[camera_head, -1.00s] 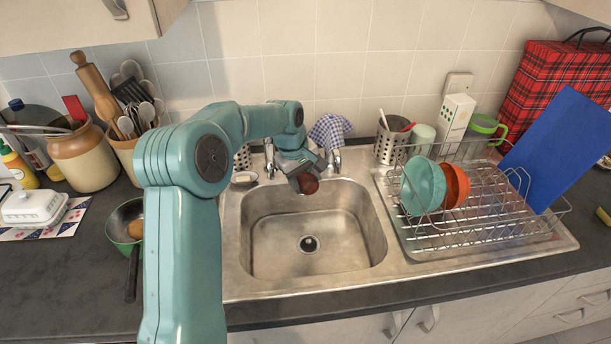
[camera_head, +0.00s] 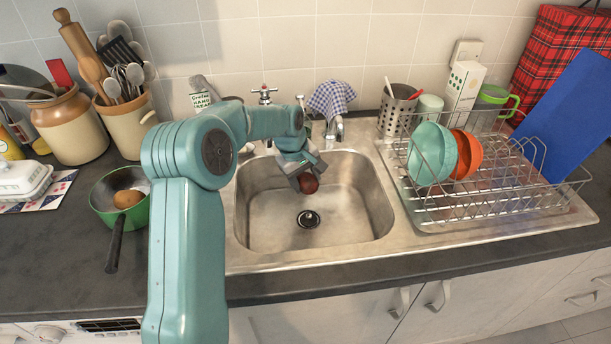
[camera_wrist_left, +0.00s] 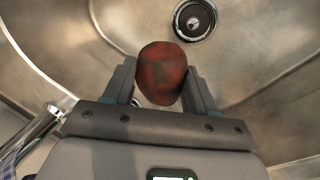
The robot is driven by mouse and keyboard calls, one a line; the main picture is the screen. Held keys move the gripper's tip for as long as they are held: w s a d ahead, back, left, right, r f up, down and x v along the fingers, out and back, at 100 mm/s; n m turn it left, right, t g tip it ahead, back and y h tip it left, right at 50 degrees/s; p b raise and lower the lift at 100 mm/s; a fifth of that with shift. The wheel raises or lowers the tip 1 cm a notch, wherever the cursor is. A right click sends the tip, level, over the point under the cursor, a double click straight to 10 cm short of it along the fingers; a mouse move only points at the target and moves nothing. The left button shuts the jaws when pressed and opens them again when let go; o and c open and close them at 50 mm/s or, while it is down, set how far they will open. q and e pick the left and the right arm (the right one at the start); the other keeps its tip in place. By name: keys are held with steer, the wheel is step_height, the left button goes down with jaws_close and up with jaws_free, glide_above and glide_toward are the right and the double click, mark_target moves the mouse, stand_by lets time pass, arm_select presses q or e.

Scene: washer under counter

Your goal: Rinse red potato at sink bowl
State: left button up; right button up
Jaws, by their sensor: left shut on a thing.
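The red potato (camera_head: 308,183) is held between the fingers of my left gripper (camera_head: 304,176), over the back part of the sink bowl (camera_head: 352,215). In the left wrist view, the two fingers press on both sides of the dark red potato (camera_wrist_left: 162,73), and the drain (camera_wrist_left: 194,19) shows beyond it. The tap (camera_head: 335,130) stands at the back rim of the sink, close to the gripper, with a checked cloth (camera_head: 331,98) over it. No water is seen running. My right gripper is not in view.
A wire dish rack (camera_head: 500,190) with bowls stands right of the sink. A green pan (camera_head: 103,196) holding a brown potato (camera_head: 128,198) is on the left counter, near my left arm. Utensil pots stand at the back left. The bowl floor is clear.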

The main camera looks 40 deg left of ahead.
arm_select(q)
steer(key=shift+f+b, duration=2.15)
steer(key=shift+f, duration=1.2)
steer(key=shift+w, duration=0.1)
step_height(320, 180, up, 18)
steer(key=p, duration=1.3)
steer(key=shift+p, duration=0.35)
stand_by(1.7)
step_height(320, 180, up, 4)
steer(key=p, duration=0.3)
glide_above(306, 177)
